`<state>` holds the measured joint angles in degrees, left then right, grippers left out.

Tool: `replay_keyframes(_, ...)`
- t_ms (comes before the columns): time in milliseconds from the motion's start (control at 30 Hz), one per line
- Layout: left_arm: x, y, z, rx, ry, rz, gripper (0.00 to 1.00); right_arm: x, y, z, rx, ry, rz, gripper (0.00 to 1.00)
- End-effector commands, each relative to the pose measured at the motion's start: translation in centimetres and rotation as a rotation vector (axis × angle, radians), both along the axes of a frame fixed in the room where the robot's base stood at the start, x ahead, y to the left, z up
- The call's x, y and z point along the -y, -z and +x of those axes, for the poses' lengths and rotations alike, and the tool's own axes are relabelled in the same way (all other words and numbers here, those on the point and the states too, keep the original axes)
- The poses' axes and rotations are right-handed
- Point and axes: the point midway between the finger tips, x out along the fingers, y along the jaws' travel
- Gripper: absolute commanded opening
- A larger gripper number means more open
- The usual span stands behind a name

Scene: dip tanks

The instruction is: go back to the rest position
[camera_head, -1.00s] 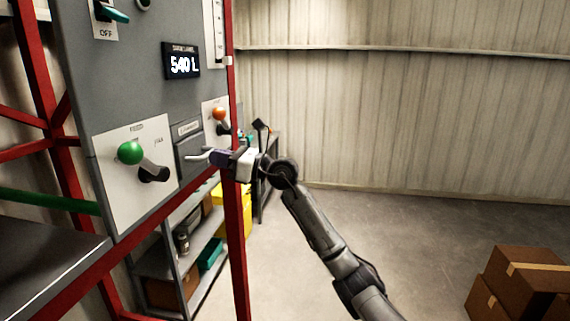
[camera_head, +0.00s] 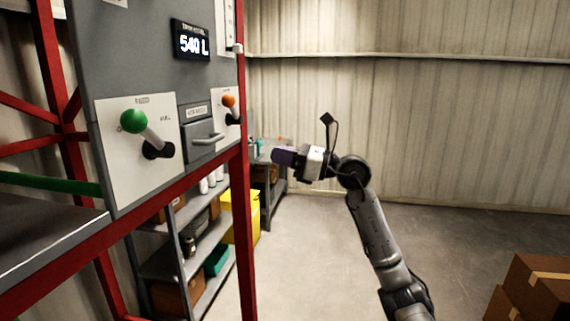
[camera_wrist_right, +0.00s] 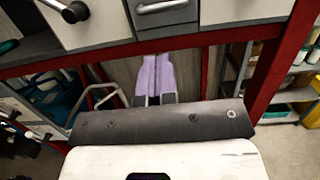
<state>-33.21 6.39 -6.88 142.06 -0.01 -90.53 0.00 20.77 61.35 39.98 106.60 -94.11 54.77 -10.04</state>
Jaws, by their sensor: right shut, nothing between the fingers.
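My right gripper (camera_head: 281,156) is in the middle of the head view, to the right of the red frame post and clear of the panel. Its purple fingers are shut with nothing between them. In the right wrist view the fingers (camera_wrist_right: 154,80) lie side by side below a drawer handle. My right arm comes up from the lower right of the head view. My left gripper is not in view.
A red post (camera_head: 243,230), shelves and cardboard boxes (camera_head: 540,285) stand around open floor.

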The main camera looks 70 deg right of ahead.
Motion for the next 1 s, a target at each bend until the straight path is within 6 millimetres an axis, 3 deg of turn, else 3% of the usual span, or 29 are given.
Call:
replay_keyframes(433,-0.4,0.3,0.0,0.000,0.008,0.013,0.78,0.2,0.1,-0.9,0.000,-0.001,0.008,0.00)
replay_keyframes(533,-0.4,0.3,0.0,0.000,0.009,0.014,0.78,0.4,-0.9,-1.0,0.055,0.006,0.035,0.00)
replay_keyframes(733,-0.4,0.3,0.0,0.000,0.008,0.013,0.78,1.1,-6.0,-3.2,0.375,-0.017,0.197,0.00)
replay_keyframes(900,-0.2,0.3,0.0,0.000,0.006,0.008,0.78,1.4,-10.8,-7.9,0.734,-0.126,0.452,0.00)
replay_keyframes(1000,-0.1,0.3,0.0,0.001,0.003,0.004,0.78,1.7,-12.3,-10.4,0.908,-0.201,0.631,0.00)
